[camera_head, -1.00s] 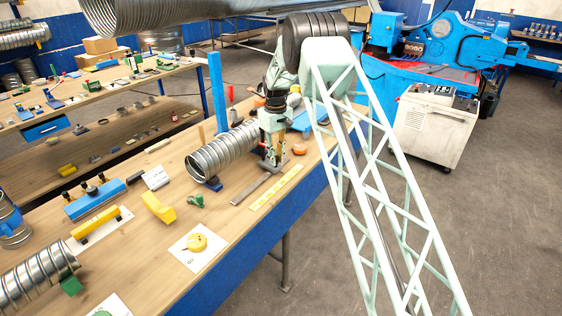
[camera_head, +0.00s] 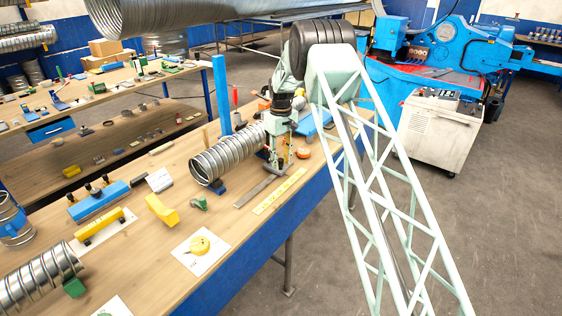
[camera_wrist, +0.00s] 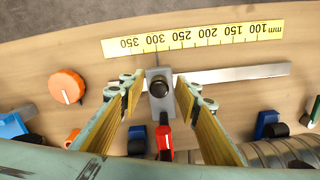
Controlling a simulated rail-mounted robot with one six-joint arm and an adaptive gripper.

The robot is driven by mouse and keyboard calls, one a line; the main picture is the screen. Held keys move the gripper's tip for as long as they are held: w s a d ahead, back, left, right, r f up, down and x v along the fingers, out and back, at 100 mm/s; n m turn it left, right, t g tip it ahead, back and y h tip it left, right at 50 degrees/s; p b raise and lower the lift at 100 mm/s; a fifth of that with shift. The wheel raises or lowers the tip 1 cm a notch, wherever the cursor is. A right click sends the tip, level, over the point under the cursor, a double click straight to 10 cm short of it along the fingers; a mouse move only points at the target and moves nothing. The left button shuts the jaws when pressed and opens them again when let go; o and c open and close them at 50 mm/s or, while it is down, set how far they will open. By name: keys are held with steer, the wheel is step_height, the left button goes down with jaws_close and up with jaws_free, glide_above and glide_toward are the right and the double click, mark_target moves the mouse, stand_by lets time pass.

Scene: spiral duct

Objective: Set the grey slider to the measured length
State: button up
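The grey slider (camera_wrist: 160,97) sits on a flat metal rail (camera_wrist: 235,73), with a dark round knob on top. Its thin pointer reaches the yellow millimetre scale (camera_wrist: 195,38) near the 300 mark; the exact reading is too small to tell. The scale reads upside down in the wrist view. My gripper (camera_wrist: 160,92) is open, with one finger on each side of the slider and gaps visible. In the head view my gripper (camera_head: 277,160) stands over the rail's far end (camera_head: 254,191) beside the yellow scale (camera_head: 279,191), and the slider is not clear there.
A ribbed spiral duct (camera_head: 228,153) lies just left of my gripper. An orange round dial (camera_wrist: 67,86) lies on the other side. A red-handled tool (camera_wrist: 164,140) shows close to the slider. The bench's front edge is near the scale.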

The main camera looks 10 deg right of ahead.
steer(key=shift+r, duration=0.1)
step_height(320, 180, up, 12)
stand_by(0.8)
stand_by(0.3)
